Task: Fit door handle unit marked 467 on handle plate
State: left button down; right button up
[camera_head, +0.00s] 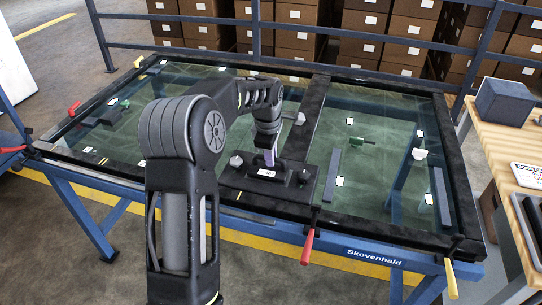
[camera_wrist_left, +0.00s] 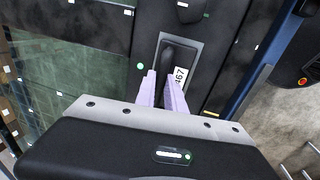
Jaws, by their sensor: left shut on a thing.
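The door handle unit (camera_wrist_left: 180,75) has a grey surround, a dark middle and a white label reading 467. In the left wrist view it is between the fingers of my left gripper (camera_wrist_left: 165,84), which is shut on it. In the head view my left gripper (camera_head: 270,157) points down over the black handle plate (camera_head: 236,181), at the near middle of the glazed frame. The unit (camera_head: 267,173) shows there with its white label, at the plate. Whether it is fully seated or slightly above cannot be told. My right gripper is not in view.
The glazed black frame (camera_head: 322,130) lies on a blue trolley (camera_head: 372,256) with red and yellow clamp handles. Small fittings lie on the glass. A wooden bench (camera_head: 497,150) with a dark box (camera_head: 503,101) stands at right. Stacked cartons (camera_head: 405,40) are behind a blue rail.

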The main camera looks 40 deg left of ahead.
aim_at(270, 171)
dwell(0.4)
pick_arm(q)
jog(key=c, duration=1.3)
grip_release()
jog(key=shift+c, duration=0.2)
notch_tip(270, 171, up, 8)
jog(key=s, duration=0.1)
jog(key=shift+s+d+f, duration=0.2)
jog(key=shift+d, duration=0.05)
